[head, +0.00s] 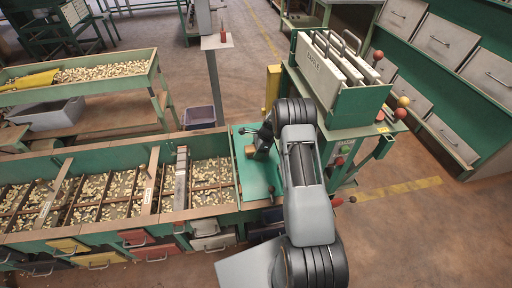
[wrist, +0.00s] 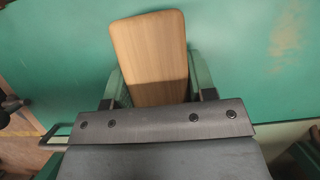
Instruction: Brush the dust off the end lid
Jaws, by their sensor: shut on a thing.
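The end lid (head: 256,187) is a flat green panel at the right end of the hopper row. In the wrist view the green lid (wrist: 235,60) fills most of the background, with a tan dusty smear (wrist: 288,38) at the upper right. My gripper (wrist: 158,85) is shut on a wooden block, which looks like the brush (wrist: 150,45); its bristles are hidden. The brush also shows small in the head view (head: 250,150), over the far part of the lid. I cannot tell whether it touches the lid. My arm covers the lid's right side.
Open nut hoppers (head: 120,190) with dividers lie left of the lid. A green stand with white plates and red knobs (head: 345,100) is close on the right. A post (head: 214,85) and a purple bin (head: 199,117) stand behind. Floor is free at the lower right.

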